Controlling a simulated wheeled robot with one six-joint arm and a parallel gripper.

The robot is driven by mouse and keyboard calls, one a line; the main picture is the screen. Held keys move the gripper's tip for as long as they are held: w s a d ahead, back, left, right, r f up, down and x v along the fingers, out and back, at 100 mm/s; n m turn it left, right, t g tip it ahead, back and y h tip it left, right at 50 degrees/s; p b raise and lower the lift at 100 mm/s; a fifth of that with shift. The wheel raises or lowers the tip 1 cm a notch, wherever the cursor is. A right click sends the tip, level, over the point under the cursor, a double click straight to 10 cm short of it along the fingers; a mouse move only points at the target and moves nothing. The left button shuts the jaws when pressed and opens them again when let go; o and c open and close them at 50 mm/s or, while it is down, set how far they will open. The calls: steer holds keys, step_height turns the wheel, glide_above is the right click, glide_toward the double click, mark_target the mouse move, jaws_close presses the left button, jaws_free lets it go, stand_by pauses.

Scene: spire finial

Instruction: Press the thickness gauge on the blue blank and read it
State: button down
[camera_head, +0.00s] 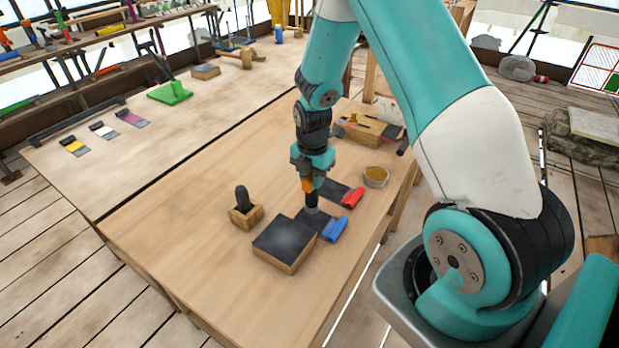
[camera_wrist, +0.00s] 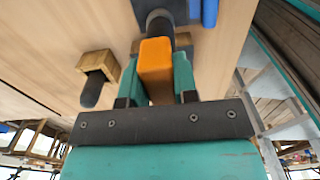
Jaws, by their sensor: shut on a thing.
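My gripper (camera_head: 309,176) is shut on the thickness gauge, an orange body (camera_head: 307,185) with a dark round lower end, held upright. In the wrist view my gripper's teal fingers (camera_wrist: 160,82) stand on both sides of the orange gauge (camera_wrist: 155,58). The blue blank (camera_head: 334,229) is a dark plate with a blue end, lying on the table. The gauge's lower end is at the plate's far part; I cannot tell whether it touches. The blue end also shows in the wrist view (camera_wrist: 208,12). No readout is visible.
A dark-topped wooden block (camera_head: 285,241) stands by the blue blank. A small wooden holder with a dark handle (camera_head: 243,207) is to the left. A red-ended blank (camera_head: 352,197) and a round dish (camera_head: 376,176) lie to the right. The table's front left is clear.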

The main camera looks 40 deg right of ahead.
steer(key=shift+f+b, duration=1.55)
steer(key=shift+f, duration=0.7)
steer(key=c, duration=0.8)
jaws_free()
steer(key=shift+r, duration=0.1)
step_height(320, 180, up, 17)
steer(key=b, duration=0.2)
steer(key=shift+r, duration=0.15)
